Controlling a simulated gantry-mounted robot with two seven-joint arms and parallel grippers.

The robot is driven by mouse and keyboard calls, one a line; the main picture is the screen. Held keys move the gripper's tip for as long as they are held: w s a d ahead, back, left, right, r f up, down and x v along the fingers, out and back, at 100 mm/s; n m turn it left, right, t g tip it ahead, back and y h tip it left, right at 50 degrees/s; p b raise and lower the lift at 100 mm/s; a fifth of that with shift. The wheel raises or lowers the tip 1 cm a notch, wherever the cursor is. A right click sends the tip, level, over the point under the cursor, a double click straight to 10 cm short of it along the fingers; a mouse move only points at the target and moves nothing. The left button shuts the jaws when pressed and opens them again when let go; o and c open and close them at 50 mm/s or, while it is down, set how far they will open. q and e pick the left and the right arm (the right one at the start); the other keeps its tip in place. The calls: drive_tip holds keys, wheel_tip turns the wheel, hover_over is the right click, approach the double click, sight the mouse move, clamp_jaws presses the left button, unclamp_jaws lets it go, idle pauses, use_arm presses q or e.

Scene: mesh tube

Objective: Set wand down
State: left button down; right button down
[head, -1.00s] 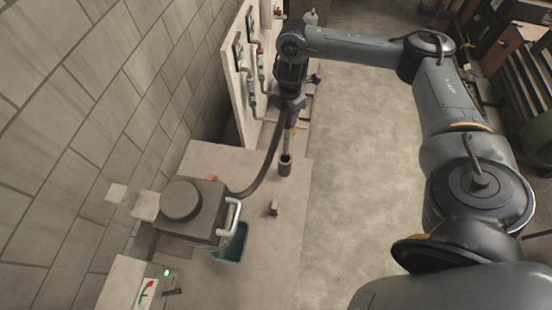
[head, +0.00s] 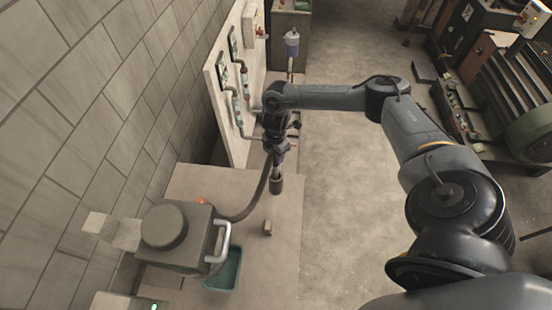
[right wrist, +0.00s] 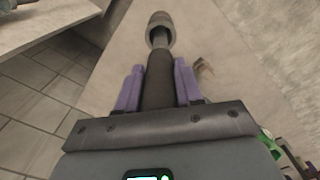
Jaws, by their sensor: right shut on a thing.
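The wand (head: 276,184) is a dark rod with a wide cylindrical end, upright with that end down, over the far part of the pale table (head: 200,186). Whether the end touches the table I cannot tell. My right gripper (head: 279,150) is shut on the wand. In the right wrist view the purple fingers of the right gripper (right wrist: 158,84) flank the dark handle, and the wand's cylindrical end (right wrist: 160,26) points away. A dark hose (head: 252,208) curves from the wand's upper part to a grey box-shaped machine (head: 180,238). My left gripper is not in view.
A small brown block (head: 267,228) lies on the table, with a teal tray (head: 224,270) nearer. A panel with gauges and pipes (head: 232,85) stands behind at left, beside the tiled wall. Table right of the hose is mostly clear.

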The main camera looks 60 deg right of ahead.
sight(275, 169)
wheel_tip(275, 169, down, 3)
drive_tip(key=shift+r, duration=0.1)
drive_tip(key=shift+f, duration=0.3)
drive_tip(key=c, duration=0.7)
unclamp_jaws()
drive_tip(key=shift+c, duration=0.2)
